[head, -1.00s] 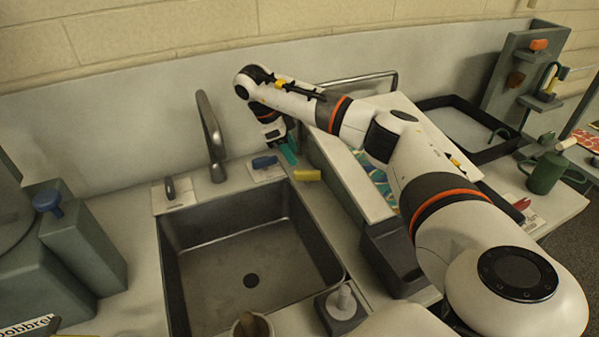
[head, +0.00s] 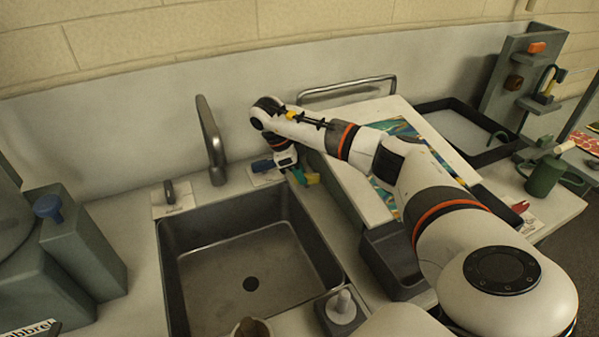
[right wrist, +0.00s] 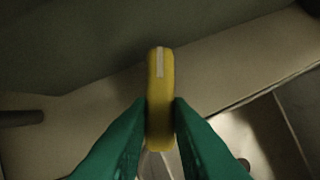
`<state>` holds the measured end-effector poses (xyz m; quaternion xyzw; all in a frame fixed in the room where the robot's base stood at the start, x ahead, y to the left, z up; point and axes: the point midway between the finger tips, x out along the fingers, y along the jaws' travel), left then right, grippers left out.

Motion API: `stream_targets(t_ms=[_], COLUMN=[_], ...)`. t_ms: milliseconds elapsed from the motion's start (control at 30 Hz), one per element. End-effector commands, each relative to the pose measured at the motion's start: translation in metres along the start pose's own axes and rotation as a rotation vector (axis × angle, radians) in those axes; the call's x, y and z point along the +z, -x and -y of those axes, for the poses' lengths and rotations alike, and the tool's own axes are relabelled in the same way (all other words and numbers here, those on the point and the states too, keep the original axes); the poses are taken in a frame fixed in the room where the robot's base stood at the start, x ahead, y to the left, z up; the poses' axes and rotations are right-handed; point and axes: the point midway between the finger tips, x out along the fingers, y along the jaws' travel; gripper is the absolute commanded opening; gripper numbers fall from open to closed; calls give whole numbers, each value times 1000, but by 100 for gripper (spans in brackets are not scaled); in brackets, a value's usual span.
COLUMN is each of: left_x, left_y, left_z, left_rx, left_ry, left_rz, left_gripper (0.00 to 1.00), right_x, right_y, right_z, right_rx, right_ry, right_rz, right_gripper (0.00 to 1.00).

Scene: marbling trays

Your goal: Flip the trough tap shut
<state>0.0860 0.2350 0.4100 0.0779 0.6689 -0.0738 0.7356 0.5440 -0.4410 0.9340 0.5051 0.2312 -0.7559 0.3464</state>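A yellow tap handle (head: 314,179) is beside the back right corner of the sink, partly hidden by my right gripper (head: 301,178). In the right wrist view the handle (right wrist: 160,90) is upright in the picture, with a pale stripe near its top end. The green fingers of my right gripper (right wrist: 160,105) are on either side of it and appear to touch both sides. The handle's base is hidden. My left gripper is not in view.
A blue handle (head: 262,165) sits close left of my right gripper, and a grey handle (head: 169,192) is farther left. The grey faucet (head: 211,140) rises behind the sink (head: 215,255).

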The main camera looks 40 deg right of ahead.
Motion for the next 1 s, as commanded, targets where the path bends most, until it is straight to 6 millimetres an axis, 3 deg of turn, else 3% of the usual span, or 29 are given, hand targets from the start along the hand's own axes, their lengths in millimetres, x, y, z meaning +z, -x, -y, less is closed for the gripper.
stream_targets(t_ms=[167, 500, 767, 800, 933, 1000], left_x=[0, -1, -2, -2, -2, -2], left_y=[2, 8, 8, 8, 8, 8], left_z=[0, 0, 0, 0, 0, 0], left_rx=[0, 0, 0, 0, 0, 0], left_ry=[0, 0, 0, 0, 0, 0], left_rz=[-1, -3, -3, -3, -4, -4], left_gripper=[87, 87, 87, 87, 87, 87], right_x=[1, 2, 1, 1, 1, 1], right_y=[1, 0, 0, 0, 0, 0], right_z=[0, 8, 8, 8, 8, 8], right_rx=[14, 157, 161, 161, 161, 161], right_ry=[30, 379, 392, 392, 391, 390], right_rz=[1, 0, -1, -1, -1, 0], right_gripper=[0, 0, 0, 20, 40, 40])
